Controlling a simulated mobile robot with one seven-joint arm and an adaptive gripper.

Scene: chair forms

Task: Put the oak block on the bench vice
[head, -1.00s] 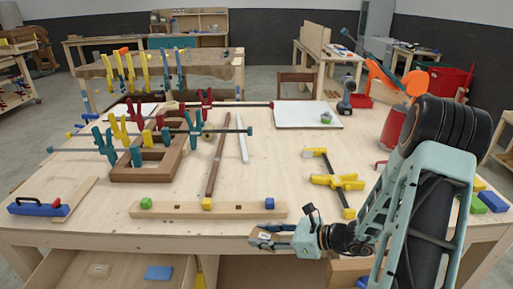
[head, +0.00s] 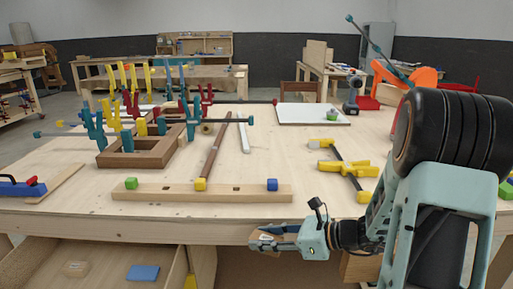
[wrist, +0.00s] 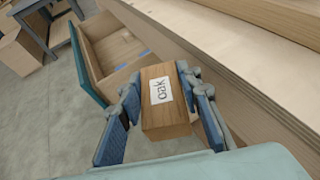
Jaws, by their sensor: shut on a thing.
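The oak block (wrist: 165,125) is a small brown wooden block with a white "oak" label on top. My gripper (wrist: 161,88) is shut on it, with a blue-grey finger on each side. In the head view my gripper (head: 282,238) holds the oak block (head: 258,242) in front of the workbench's front edge, near the height of that edge. The block is partly hidden there by the fingers. I cannot make out a bench vice for certain in either view.
The workbench (head: 225,213) bears a board (head: 220,192) with coloured blocks, a brown frame (head: 140,158), several clamps and a yellow clamp (head: 345,167). The bench edge (wrist: 225,60) runs beside my gripper.

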